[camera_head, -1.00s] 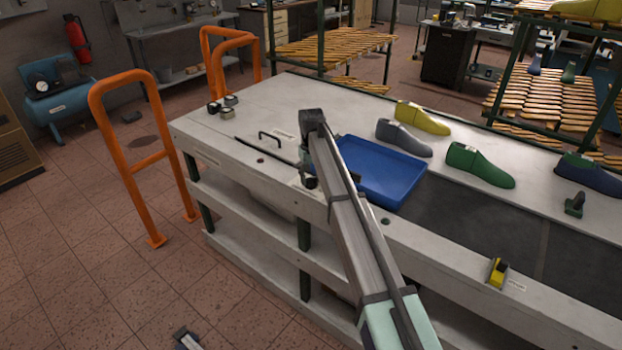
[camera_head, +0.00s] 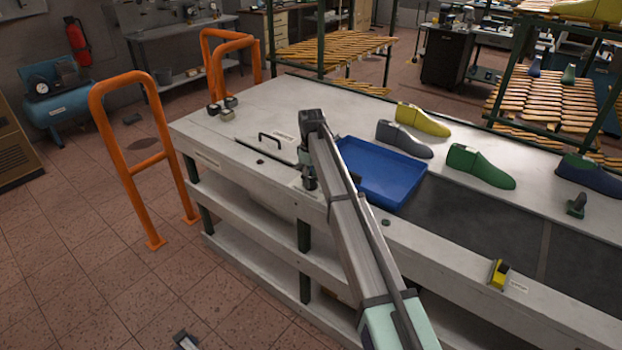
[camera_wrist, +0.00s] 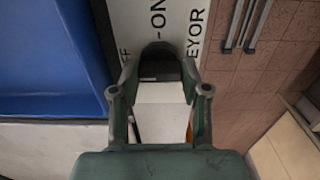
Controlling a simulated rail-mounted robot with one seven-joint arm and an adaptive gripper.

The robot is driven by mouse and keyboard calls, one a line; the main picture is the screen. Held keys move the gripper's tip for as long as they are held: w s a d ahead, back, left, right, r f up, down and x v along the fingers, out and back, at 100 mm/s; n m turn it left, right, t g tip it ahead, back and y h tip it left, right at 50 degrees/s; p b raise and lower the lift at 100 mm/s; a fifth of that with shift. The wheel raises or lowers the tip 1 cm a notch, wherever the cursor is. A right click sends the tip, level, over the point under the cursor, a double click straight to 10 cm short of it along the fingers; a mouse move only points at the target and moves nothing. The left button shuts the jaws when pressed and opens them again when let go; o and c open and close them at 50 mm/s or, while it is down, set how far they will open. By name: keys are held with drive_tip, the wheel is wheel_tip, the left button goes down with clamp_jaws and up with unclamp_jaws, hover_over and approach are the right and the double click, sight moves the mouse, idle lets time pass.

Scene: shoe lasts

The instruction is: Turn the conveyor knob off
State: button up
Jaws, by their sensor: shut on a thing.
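The conveyor knob (camera_wrist: 160,66) is a dark, rounded piece between my fingertips in the wrist view. It sits beside a white label (camera_wrist: 170,18) with black lettering that includes "ON" and part of "CONVEYOR". My gripper (camera_wrist: 160,84) is dark green and shut on the knob, one finger on each side. In the head view my gripper (camera_head: 309,178) points down at the front edge of the conveyor table (camera_head: 255,110). The knob is hidden there by my gripper and arm. I cannot tell its exact setting.
A blue tray (camera_head: 385,172) lies close to the right of my gripper. A black handle (camera_head: 270,139) stands on the tabletop to the left. A yellow and black device (camera_head: 498,273) is on the front rail.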

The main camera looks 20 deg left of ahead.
sight(311, 179)
idle(0.3)
drive_tip(key=o, duration=1.1)
drive_tip(key=shift+o, duration=0.2)
wheel_tip(311, 179, up, 12)
